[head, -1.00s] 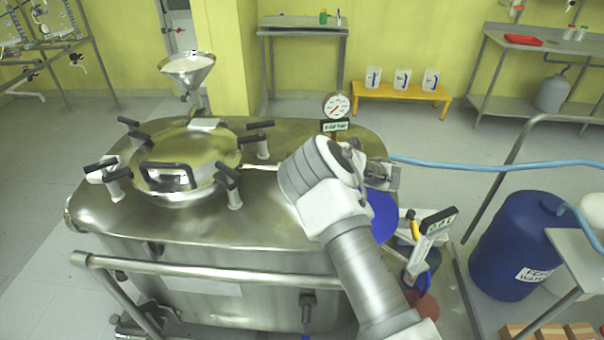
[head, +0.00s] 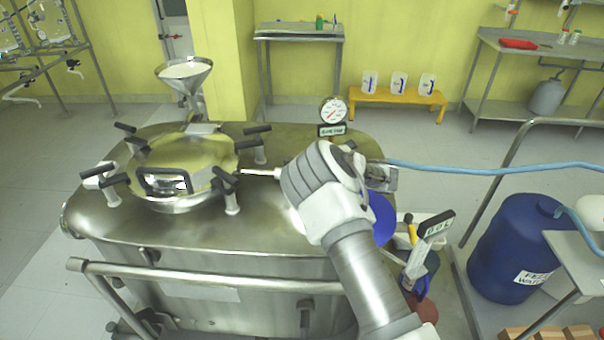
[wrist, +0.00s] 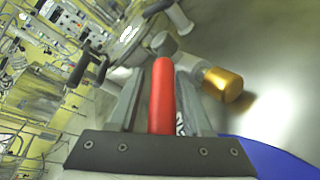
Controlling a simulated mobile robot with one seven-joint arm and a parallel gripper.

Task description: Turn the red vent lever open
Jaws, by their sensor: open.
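The red vent lever (wrist: 162,98) shows in the wrist view as a red bar lying lengthwise between the two fingers of my gripper (wrist: 160,85). The fingers are open, one on each side of it, and a gap shows beside the bar. Its far end meets a grey metal fitting (wrist: 164,44). In the head view my arm's wrist hides the lever and the fingers. They are over the right part of the steel reactor lid (head: 258,215).
A brass-coloured cylinder (wrist: 223,84) stands close to the right of the lever. The clamped round hatch (head: 180,160) is on the left of the lid. A pressure gauge (head: 333,110) rises behind my arm. A blue hose (head: 460,170) runs right, above a blue barrel (head: 510,240).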

